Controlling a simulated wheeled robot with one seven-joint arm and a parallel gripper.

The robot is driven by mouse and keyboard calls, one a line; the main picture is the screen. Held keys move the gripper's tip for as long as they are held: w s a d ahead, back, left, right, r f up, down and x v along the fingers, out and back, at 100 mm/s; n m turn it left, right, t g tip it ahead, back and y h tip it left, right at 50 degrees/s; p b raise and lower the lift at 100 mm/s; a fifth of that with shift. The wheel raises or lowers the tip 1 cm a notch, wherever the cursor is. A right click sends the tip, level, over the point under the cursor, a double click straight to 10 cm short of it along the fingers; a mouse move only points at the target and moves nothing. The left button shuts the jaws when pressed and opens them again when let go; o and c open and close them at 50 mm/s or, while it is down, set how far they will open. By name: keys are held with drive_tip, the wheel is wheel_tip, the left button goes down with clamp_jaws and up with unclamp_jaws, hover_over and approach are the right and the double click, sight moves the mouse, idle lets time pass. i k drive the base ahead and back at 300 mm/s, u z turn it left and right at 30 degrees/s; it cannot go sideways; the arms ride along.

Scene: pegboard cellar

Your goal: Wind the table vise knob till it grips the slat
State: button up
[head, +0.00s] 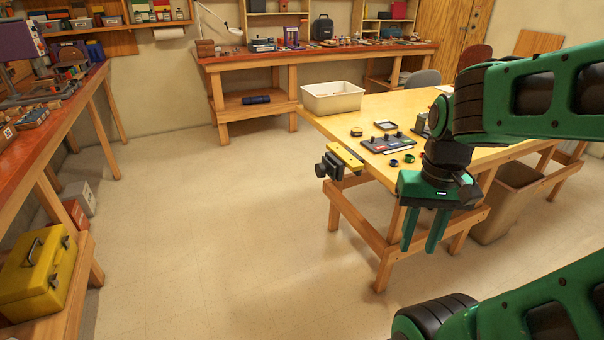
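The table vise (333,163) is a small dark block on the left edge of the yellow-topped table. Its dark knob (321,170) sticks out to the left, over the floor. A yellow slat (346,156) lies along the vise's right side at the table edge; I cannot tell whether the jaws touch it. My gripper (423,248) is green and points down in front of the table's near edge, to the right of and nearer than the vise. Its two fingers are apart with nothing between them. It touches neither knob nor slat.
The table (405,103) holds a white bin (332,97), a dark panel with knobs (393,142) and several small round parts. A waste bin (507,202) stands below at right. Open floor (200,220) lies left of the vise. A red-topped bench with a yellow toolbox (38,265) is far left.

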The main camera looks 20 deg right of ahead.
sight(320, 170)
drive_tip(key=i, duration=0.9)
drive_tip(key=z, duration=0.1)
